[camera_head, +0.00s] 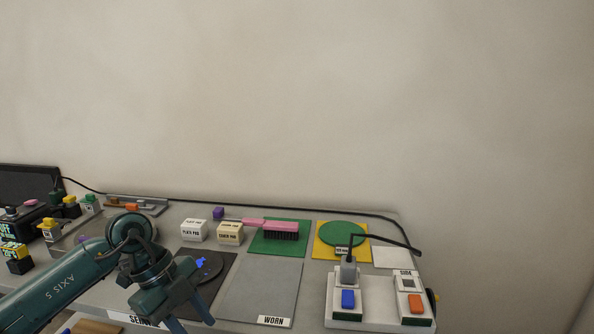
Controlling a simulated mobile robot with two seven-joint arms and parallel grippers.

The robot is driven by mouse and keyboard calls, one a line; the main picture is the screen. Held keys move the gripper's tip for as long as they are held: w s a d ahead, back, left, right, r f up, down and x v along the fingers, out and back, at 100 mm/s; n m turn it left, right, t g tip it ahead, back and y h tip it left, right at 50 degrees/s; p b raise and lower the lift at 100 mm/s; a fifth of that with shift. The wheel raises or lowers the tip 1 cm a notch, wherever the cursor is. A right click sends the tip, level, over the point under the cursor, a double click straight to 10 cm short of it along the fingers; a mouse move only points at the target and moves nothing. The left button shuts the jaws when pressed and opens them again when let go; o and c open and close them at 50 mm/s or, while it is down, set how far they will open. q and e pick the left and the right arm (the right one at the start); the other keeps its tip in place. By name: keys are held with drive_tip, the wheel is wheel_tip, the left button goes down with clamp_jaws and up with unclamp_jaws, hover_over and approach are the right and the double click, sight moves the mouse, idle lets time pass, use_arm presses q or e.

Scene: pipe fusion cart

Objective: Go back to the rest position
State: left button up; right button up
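My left gripper (190,317) hangs at the lower left of the head view, on a teal arm that comes in from the left. Its two fingers point down and are spread apart, with nothing visible between them. It is over the front of the cart top, in front of a black round plate (212,270) with a blue piece (200,265) on it. Part of the label at the front edge is hidden behind the gripper. My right gripper is not in view.
A grey mat labelled WORN (258,288) lies bare. A pink brush (281,228) rests on a green mat (262,247). A green disc (343,232) lies on a yellow mat (325,250). A switch box (380,318) with a plugged cable stands right. Two small labelled blocks (230,233) stand behind.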

use_arm(q)
drive_tip(key=s+d+r+n+t+h, duration=0.1)
drive_tip(key=s+d+r+t+h, duration=0.15)
drive_tip(key=d+h, duration=0.55)
drive_tip(key=s+d+r+t+h, duration=0.1)
drive_tip(key=s+d+t+h, duration=0.1)
drive_tip(key=s+d+h, duration=0.4)
drive_tip(key=w+a+f+n+t+y+p, duration=0.15)
drive_tip(key=a+f+n+t+y, duration=0.55)
drive_tip(key=f+n+t+y, duration=0.8)
drive_tip(key=s+a+f+n+g, duration=0.3)
drive_tip(key=s+f+n+g, duration=0.1)
drive_tip(key=s+f+g, duration=0.4)
drive_tip(key=shift+s+a+f+n+y, duration=0.4)
drive_tip(key=shift+s+f, duration=0.15)
drive_tip(key=shift+s, duration=0.7)
